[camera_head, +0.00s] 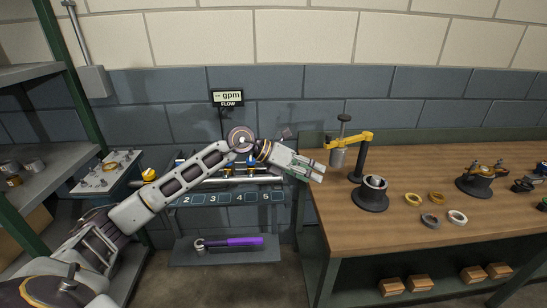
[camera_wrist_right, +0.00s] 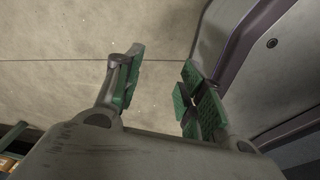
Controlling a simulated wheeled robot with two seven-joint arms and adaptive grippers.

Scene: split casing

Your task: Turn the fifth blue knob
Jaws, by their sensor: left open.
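A numbered strip (camera_head: 213,198) with labels 2, 3, 4 and 5 is fixed below a pipe on the wall rig in the head view. Small blue parts (camera_head: 180,162) show along the pipe, partly covered by my left arm. The spot above label 5 is largely hidden by my left wrist, so I cannot make out the fifth blue knob. My left gripper (camera_head: 316,172) is open and empty, pointing right near the table's left edge. My right gripper (camera_wrist_right: 162,78) is open and empty in the right wrist view, above bare floor.
A flow display (camera_head: 227,97) hangs above the pipe. A purple-handled wrench (camera_head: 234,242) lies on a low shelf. The wooden table (camera_head: 410,230) at right carries a yellow-armed stand (camera_head: 350,142), a dark cup-shaped casing (camera_head: 371,194) and several rings. Shelves stand at left.

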